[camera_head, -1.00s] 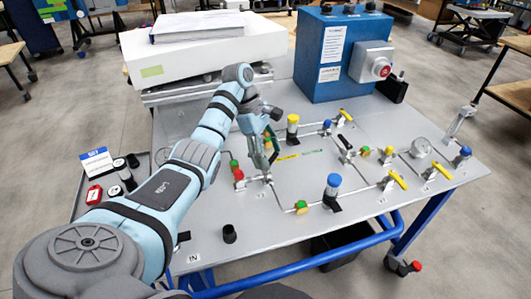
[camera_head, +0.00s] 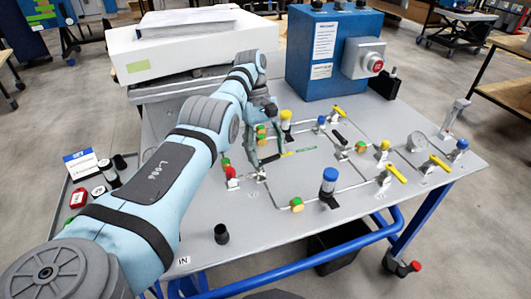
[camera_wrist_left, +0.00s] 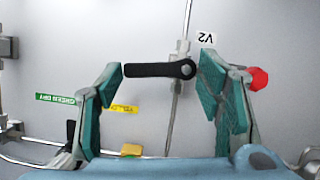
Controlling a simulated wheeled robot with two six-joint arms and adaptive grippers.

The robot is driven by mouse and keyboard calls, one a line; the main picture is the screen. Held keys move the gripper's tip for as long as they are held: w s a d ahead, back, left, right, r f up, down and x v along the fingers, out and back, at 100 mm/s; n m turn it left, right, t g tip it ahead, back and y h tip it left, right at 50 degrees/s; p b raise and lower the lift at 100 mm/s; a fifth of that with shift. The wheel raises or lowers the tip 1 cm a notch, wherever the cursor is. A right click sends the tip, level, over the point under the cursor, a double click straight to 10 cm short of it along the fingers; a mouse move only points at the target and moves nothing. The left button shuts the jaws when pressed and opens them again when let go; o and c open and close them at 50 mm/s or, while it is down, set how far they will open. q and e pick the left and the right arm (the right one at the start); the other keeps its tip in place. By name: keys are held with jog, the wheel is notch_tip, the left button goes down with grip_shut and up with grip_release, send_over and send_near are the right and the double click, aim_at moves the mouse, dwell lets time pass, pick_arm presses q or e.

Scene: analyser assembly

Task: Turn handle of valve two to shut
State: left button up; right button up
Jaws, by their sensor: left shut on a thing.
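The valve two handle (camera_wrist_left: 150,70) is a short black lever beside a white V2 label (camera_wrist_left: 206,38) in the left wrist view. It lies crosswise to the thin metal pipe (camera_wrist_left: 176,112) at its pivot. My left gripper (camera_wrist_left: 161,72) has one green-padded finger at the lever's free end and the other by its pivot end, closed on the lever lengthwise. In the head view my left gripper (camera_head: 266,156) is low over the panel's left part, and the lever is mostly hidden there. My right gripper is not in view.
A red knob (camera_head: 231,172) sits just left of the gripper. A yellow-capped part (camera_head: 286,120) and a blue-capped part (camera_head: 329,180) stand nearby. A blue box (camera_head: 325,55) stands at the back.

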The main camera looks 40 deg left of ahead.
pick_arm(q)
jog(key=shift+r, duration=0.1)
jog(key=o, duration=1.1)
jog(key=shift+o, duration=0.2)
